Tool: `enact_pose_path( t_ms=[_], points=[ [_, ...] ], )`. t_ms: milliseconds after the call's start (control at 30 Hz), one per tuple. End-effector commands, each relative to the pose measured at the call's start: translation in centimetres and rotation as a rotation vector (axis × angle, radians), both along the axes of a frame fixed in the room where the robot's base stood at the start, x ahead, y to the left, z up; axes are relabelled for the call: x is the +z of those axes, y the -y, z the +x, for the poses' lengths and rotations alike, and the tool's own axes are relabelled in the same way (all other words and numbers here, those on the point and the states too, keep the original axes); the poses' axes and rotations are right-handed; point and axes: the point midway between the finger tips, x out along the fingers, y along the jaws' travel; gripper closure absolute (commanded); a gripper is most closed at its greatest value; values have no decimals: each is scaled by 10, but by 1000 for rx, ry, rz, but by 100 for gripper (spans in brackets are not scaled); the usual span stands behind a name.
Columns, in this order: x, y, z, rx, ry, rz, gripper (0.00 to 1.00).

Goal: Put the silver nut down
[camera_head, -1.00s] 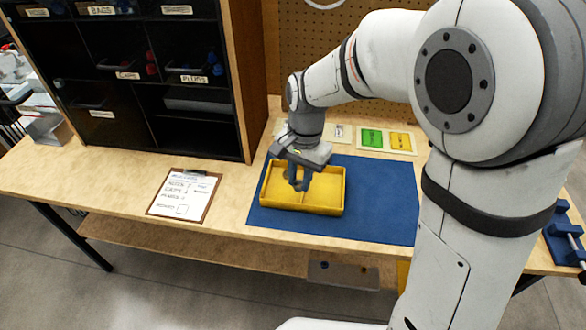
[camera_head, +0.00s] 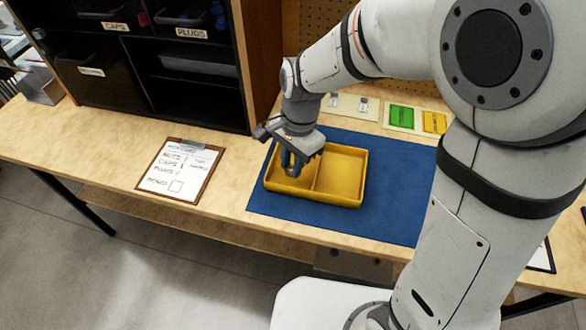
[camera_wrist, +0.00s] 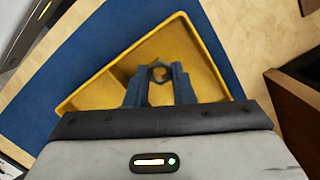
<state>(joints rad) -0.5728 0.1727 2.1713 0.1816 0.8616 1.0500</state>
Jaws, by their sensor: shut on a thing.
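The silver nut (camera_wrist: 159,73) shows as a small ring between my fingertips in the wrist view; the head view does not show it clearly. My gripper (camera_head: 292,168) is shut on the nut. It points down over the left compartment of the yellow tray (camera_head: 362,180). In the wrist view my gripper (camera_wrist: 159,75) has the yellow tray (camera_wrist: 205,38) beneath and around it. I cannot tell whether the nut touches the tray floor.
The tray sits on a blue mat (camera_head: 398,200) and has a divider. A clipboard (camera_head: 180,171) lies to the left. A black shelf (camera_head: 200,95) stands behind left. Green (camera_head: 402,116) and yellow (camera_head: 434,122) cards lie at the back.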

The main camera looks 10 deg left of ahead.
Motion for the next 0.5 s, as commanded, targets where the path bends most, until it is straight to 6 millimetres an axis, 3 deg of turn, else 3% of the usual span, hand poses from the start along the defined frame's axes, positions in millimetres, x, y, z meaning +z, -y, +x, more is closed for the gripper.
enact_pose_path(
  t_ms=[200, 500],
  points=[
    [-30, 2, 0, -4, -3, -2, 100],
    [-32, 2, 1, -4, -2, -1, 100]
  ],
)
